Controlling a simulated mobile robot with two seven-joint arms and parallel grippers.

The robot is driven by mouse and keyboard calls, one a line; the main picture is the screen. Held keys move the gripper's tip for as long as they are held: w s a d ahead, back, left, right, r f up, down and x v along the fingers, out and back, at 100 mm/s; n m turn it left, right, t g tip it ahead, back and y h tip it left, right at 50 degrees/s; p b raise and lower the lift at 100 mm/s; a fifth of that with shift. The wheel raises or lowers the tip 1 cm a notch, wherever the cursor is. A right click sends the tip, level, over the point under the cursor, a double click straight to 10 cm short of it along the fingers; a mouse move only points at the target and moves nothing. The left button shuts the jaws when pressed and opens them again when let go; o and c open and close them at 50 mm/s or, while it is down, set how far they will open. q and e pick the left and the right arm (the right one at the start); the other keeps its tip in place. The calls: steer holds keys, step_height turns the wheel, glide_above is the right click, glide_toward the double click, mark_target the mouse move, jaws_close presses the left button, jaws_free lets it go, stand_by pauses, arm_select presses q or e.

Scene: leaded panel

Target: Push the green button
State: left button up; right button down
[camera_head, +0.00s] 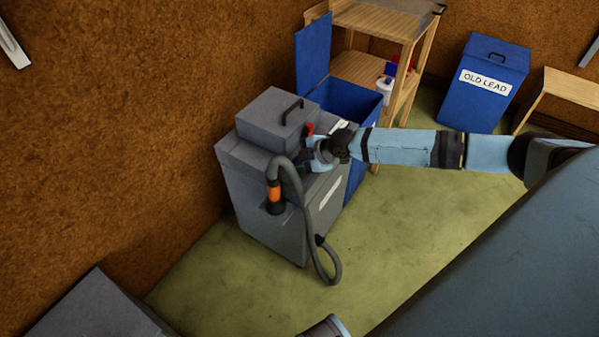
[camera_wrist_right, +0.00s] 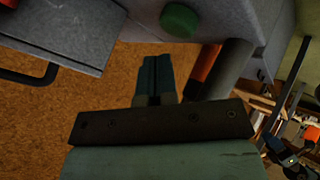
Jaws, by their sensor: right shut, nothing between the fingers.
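The green button (camera_wrist_right: 179,19) is a round knob on the grey machine's panel, near the top of the right wrist view. In the head view my right gripper (camera_head: 309,166) is over the machine's (camera_head: 262,172) sloping panel and mostly hides the button. In the right wrist view the fingers (camera_wrist_right: 158,62) are together and empty. Their tips point toward the panel, just below and left of the button in the picture. A gap shows between tips and button in that picture; the true distance is hard to judge.
A grey hose with an orange collar (camera_head: 274,192) loops down the machine's front. A red part (camera_head: 310,128) sits beside the panel. An open blue bin (camera_head: 345,99) and a wooden shelf (camera_head: 360,66) stand behind.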

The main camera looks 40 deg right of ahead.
mark_target(300, 172)
steer(key=shift+f, duration=0.1)
steer(key=shift+f, duration=0.35)
steer(key=shift+f+b, duration=0.5)
steer(key=shift+b, duration=0.05)
stand_by(0.8)
steer(key=shift+r, duration=0.1)
steer(key=shift+r+p, duration=0.85)
steer(key=shift+r, duration=0.05)
step_height(300, 172, up, 6)
steer(key=p, duration=0.4)
steer(key=shift+p, duration=0.4)
